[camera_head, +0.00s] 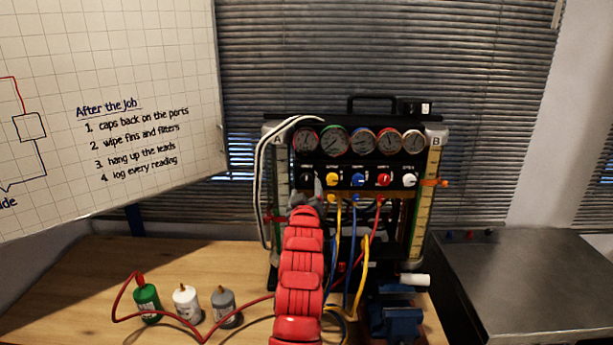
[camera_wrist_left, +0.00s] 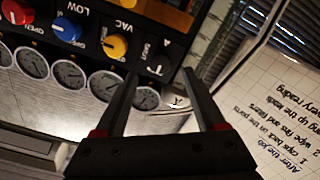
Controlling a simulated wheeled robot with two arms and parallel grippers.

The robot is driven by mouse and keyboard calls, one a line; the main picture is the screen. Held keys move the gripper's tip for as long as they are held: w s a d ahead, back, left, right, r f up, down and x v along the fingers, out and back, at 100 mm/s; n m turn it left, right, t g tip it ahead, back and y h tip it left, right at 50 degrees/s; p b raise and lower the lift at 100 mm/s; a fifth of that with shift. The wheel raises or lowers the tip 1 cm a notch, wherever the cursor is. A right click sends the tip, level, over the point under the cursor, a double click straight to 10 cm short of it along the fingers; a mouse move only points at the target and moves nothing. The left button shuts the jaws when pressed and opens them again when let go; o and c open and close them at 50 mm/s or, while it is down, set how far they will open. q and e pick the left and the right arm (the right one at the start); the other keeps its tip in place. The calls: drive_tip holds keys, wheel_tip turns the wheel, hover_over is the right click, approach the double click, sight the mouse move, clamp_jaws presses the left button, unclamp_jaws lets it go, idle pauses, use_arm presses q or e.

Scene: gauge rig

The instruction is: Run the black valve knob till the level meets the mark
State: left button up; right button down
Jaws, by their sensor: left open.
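The gauge rig (camera_head: 358,120) stands on the wooden bench with a row of dials above a row of coloured knobs. The black valve knob (camera_head: 306,178) is the leftmost one, partly hidden by my gripper. In the left wrist view the black knob (camera_wrist_left: 156,70) is dark against the black panel, between or just beyond the fingertips; contact cannot be told. My left gripper (camera_head: 312,191) is open in front of it, and shows its spread fingers in the wrist view (camera_wrist_left: 160,75). Level tube A (camera_head: 281,170) is at the left, tube B (camera_head: 434,165) at the right with an orange marker (camera_head: 434,182). The liquid level is unclear.
Yellow (camera_head: 332,180), blue (camera_head: 358,180), red (camera_head: 384,179) and white (camera_head: 409,180) knobs sit close by. Hoses hang below. Green (camera_head: 146,300), white (camera_head: 186,303) and grey (camera_head: 224,305) bottles stand left. A blue vise (camera_head: 396,318) stands in front. A whiteboard (camera_head: 110,100) is at the left.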

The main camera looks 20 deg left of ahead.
sight(306, 181)
use_arm(q)
drive_tip(key=p+x, duration=0.1)
drive_tip(key=x, duration=0.3)
drive_tip(key=shift+w+r, duration=0.15)
drive_tip(key=shift+w, duration=0.2)
drive_tip(key=shift+p+x, duration=0.3)
drive_tip(key=shift+x, duration=0.7)
drive_tip(key=shift+a, duration=0.1)
clamp_jaws()
